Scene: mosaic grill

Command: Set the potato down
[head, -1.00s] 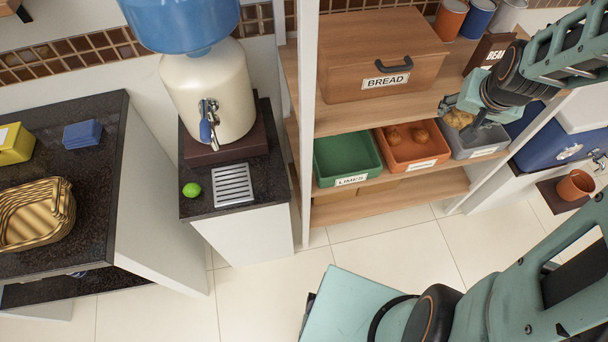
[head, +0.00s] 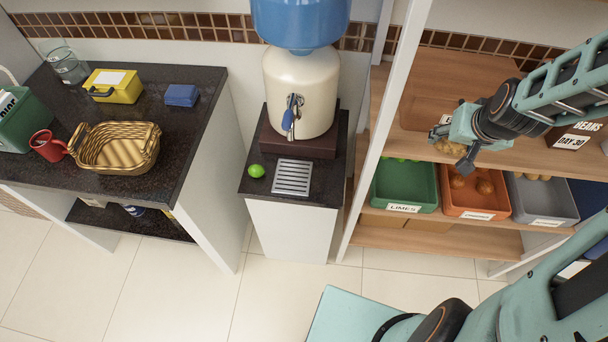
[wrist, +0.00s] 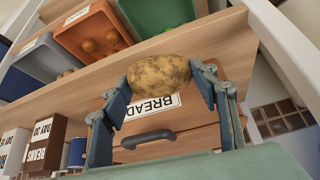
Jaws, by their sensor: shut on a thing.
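My gripper (head: 454,140) is shut on a brown speckled potato (wrist: 159,78), with a finger on each side of it in the wrist view. In the head view the potato (head: 446,119) shows only as a small patch beside the gripper. The gripper holds it in front of the shelf, above the level of the bins. A wooden bread box (wrist: 170,145) lies behind the fingers in the wrist view.
The shelf holds a green limes bin (head: 405,190), an orange bin (head: 473,205) with brown round items and a grey bin (head: 541,206) with potatoes. A lime (head: 256,171) lies by the water dispenser (head: 300,95). A wicker basket (head: 117,150) stands on the left counter.

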